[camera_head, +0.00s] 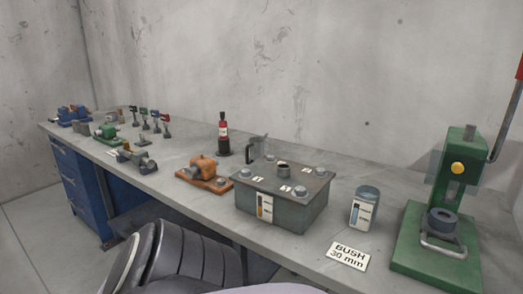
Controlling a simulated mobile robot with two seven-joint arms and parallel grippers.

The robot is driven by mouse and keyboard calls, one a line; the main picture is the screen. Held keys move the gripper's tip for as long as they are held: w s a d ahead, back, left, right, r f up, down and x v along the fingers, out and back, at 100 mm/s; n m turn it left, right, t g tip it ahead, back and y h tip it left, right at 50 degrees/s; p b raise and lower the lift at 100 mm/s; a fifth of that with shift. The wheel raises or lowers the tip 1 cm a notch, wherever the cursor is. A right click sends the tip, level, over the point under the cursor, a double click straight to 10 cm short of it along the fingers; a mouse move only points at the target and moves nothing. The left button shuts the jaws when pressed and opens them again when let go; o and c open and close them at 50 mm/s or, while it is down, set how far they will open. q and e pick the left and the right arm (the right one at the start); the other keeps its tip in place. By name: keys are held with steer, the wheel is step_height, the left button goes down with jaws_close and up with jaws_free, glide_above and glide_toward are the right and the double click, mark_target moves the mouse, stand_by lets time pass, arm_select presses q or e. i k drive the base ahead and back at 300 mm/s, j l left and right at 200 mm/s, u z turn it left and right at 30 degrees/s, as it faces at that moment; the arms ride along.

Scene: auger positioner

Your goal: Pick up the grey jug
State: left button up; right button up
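A grey jug (256,147) with a pointed upper edge stands on the bench. It is behind the left back corner of a grey metal box, which hides part of its lower body. A red bottle with a dark cap stands to its left. Neither of my grippers is in view.
The grey box (283,217) has labels and a round opening on top. An orange device (203,172), the red bottle (223,135), a clear jar (365,208), a BUSH 30 mm card (348,256) and a green press (440,220) share the bench (180,157). Small tools crowd its far left.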

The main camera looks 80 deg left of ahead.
mark_target(255, 149)
steer(key=k+j+z, duration=0.1)
steer(key=j, duration=0.3)
steer(key=k+j, duration=0.2)
steer(key=j, duration=0.15)
steer(key=k+j+z, duration=0.15)
steer(key=j, duration=0.2)
steer(key=k+j+z, duration=0.1)
steer(key=j, duration=0.25)
steer(key=k+j, duration=0.3)
steer(key=j, duration=0.15)
steer(key=k+j, duration=0.25)
steer(key=j, duration=0.25)
steer(key=k+j, duration=0.3)
steer(key=j, duration=0.15)
